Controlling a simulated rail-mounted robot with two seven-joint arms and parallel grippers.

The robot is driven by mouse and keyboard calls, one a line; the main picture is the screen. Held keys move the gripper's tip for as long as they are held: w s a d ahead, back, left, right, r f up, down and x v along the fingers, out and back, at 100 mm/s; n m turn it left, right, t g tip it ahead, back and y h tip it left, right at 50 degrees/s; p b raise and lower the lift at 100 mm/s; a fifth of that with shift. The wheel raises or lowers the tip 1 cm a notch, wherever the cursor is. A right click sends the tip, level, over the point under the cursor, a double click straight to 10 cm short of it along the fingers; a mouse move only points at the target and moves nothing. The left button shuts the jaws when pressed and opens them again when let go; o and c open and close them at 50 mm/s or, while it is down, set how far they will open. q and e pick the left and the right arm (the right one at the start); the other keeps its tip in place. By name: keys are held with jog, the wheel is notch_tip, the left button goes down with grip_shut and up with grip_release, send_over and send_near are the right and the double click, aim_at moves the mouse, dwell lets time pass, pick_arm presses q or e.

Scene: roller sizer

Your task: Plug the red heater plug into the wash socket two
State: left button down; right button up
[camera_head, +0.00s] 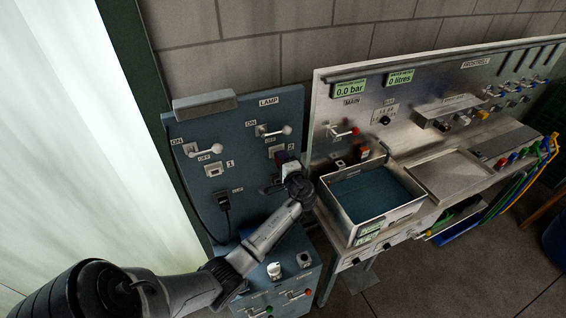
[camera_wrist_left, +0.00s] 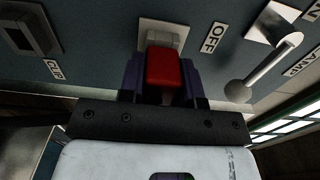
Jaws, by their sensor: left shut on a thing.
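In the left wrist view the red heater plug (camera_wrist_left: 166,70) sits between the fingers of my left gripper (camera_wrist_left: 162,82), which is shut on it. The plug's far end is at or right against a pale socket plate (camera_wrist_left: 164,33) beside an OFF label. I cannot tell whether its pins are in the socket. In the head view my left gripper (camera_head: 287,177) is at the blue panel (camera_head: 245,165), just under the label 2. The plug and most of socket two are hidden there by the gripper. My right gripper is not in view.
A lever (camera_wrist_left: 240,92) stands close to the right of the plug, and an empty clip (camera_wrist_left: 28,36) lies to the left. Socket one (camera_head: 213,170) and a black plug (camera_head: 222,199) are left on the panel. A blue-lined basin (camera_head: 372,196) stands at right.

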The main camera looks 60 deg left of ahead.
pick_arm(q)
jog(key=shift+a, duration=0.15)
jog(key=c, duration=0.7)
grip_release()
jog(key=shift+c, duration=0.2)
jog(key=shift+d+f, duration=0.1)
jog(key=shift+d, duration=0.45)
jog(key=s+d+b, duration=0.1)
jog(key=d+b, duration=0.2)
jog(key=d, duration=0.9)
jog(key=shift+s+d, duration=0.3)
jog(key=shift+s, duration=0.1)
